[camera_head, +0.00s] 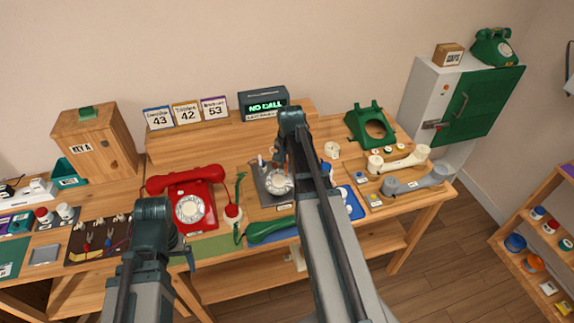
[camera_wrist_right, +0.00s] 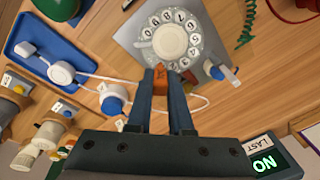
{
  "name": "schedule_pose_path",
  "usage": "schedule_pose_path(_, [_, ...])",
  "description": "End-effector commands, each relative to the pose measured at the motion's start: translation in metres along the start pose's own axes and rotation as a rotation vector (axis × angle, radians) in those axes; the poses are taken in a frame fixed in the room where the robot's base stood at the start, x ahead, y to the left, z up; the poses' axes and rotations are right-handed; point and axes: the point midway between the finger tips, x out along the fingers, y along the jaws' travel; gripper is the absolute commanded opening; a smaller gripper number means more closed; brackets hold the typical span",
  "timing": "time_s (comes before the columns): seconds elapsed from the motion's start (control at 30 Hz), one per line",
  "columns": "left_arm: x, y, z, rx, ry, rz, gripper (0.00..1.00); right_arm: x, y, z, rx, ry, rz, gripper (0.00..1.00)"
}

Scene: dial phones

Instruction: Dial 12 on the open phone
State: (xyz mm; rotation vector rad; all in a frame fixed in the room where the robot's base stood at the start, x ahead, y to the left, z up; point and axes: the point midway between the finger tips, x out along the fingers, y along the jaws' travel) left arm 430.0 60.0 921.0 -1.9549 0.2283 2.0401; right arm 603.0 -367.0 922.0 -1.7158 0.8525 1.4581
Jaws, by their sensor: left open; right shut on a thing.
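A grey plate with a pale rotary dial (camera_head: 280,183) lies at the table's middle; the dial also shows in the right wrist view (camera_wrist_right: 170,42). My right gripper (camera_head: 280,158) reaches over from behind it. In the right wrist view its fingers (camera_wrist_right: 160,80) are shut on a small orange piece (camera_wrist_right: 160,83) close to the dial's rim; whether it touches the dial I cannot tell. My left gripper (camera_head: 184,255) is open, low at the front left, its fingertips partly hidden. A green phone shell (camera_head: 371,125) with a round opening stands at the back right.
A red dial phone (camera_head: 189,207) stands left of the plate. A green handset (camera_head: 270,229) lies in front. A dark display (camera_head: 263,102) reads "NO CALL". Cards read 43, 42, 53.

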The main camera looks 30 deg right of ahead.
Motion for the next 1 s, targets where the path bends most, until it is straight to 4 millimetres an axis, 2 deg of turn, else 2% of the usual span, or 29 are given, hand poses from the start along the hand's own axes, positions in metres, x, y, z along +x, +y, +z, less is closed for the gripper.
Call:
schedule_pose_path(0.67, [0.006, 0.001, 0.0, 0.0, 0.0, 0.0, 0.91, 0.006, -0.001, -0.001, 0.0, 0.0, 0.0, 0.0])
schedule_pose_path(1.0, [0.011, 0.001, -0.001, 0.0, 0.0, 0.0, 0.91, 0.01, 0.01, 0.004, 0.0, 0.0, 0.0, 0.0])
